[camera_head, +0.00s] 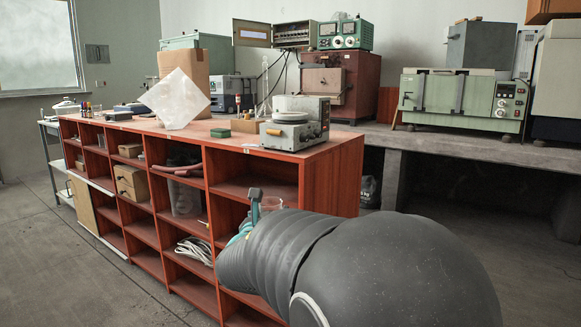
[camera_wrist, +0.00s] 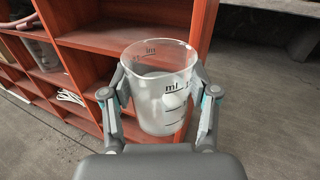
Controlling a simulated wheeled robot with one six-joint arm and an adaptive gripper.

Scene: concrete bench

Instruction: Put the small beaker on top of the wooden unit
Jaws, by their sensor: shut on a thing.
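The small beaker (camera_wrist: 162,95) is clear with dark "ml" markings and stands roughly upright in the wrist view. My gripper (camera_wrist: 163,90) is shut on it, one finger on each side. In the head view my arm hides most of the gripper; a bit of the beaker's rim (camera_head: 270,203) shows beside a finger. The beaker is held in front of the open shelves, below the top of the wooden unit (camera_head: 330,158), which is a long reddish shelf unit. Its top also carries other things.
Bare top shows near the right end. A larger clear container (camera_head: 185,198) sits in a compartment. A concrete bench (camera_head: 450,149) stands behind.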

